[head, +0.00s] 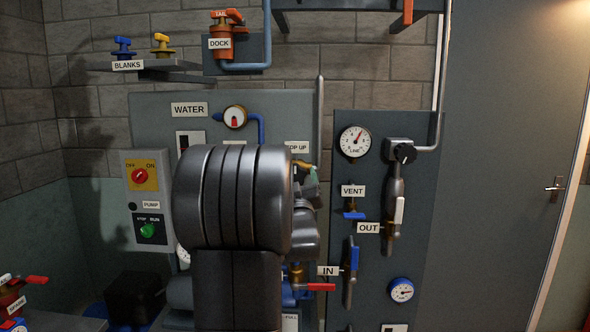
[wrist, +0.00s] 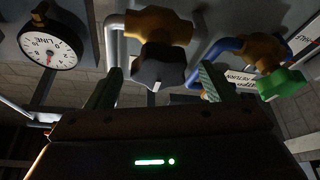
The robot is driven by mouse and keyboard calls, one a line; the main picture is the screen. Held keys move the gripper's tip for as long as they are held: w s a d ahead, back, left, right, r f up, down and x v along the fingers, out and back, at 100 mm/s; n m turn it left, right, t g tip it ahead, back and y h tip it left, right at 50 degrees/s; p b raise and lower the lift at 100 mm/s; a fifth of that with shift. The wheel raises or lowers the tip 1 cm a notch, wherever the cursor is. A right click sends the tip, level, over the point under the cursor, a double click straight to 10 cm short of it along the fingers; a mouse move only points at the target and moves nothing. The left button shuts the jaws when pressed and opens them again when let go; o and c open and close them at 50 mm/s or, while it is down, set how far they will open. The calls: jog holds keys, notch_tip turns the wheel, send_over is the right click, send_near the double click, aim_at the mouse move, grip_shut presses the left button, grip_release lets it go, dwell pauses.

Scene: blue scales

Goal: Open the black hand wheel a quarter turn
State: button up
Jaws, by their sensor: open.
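In the wrist view the black hand wheel (wrist: 158,69) sits on a brass valve body (wrist: 158,25) with a grey pipe at its left. A pale mark shows on the wheel's lower edge. My gripper (wrist: 157,80) is open, with one finger to the left of the wheel and one to the right. The wheel appears in the gap between the fingertips, with space on both sides; I cannot tell the depth between them. In the head view my arm blocks the middle of the panel, and my gripper and this wheel cannot be made out.
In the wrist view a green wheel (wrist: 282,84) on a brass valve with a blue pipe is close to the right finger. A round gauge (wrist: 50,46) is at the left. In the head view a pump box (head: 148,200) and a dark panel (head: 372,275) flank my arm.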

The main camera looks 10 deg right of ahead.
jog(key=shift+p+x, duration=0.3)
jog(key=shift+x, duration=1.15)
jog(key=shift+c, duration=0.3)
jog(key=c, duration=0.9)
